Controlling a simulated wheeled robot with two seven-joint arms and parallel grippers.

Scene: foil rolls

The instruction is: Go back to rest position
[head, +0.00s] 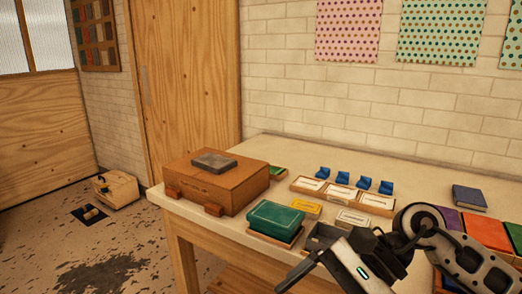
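My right arm comes in from the lower right over the table (285,148). Its gripper (293,278) points down and left at the table's front edge, beside a grey open tray (323,236). Its dark finger end shows, but I cannot tell whether the fingers are apart, and nothing is clearly held. The gripper's lower part is near the picture's bottom edge. My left gripper is not in view.
A brown wooden case (215,186) with a grey block (213,161) on top stands at the table's left. A green box (275,220), a row of blue pieces (343,177) and a dark blue book (469,199) are also on it. A pale box (116,188) is on the floor.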

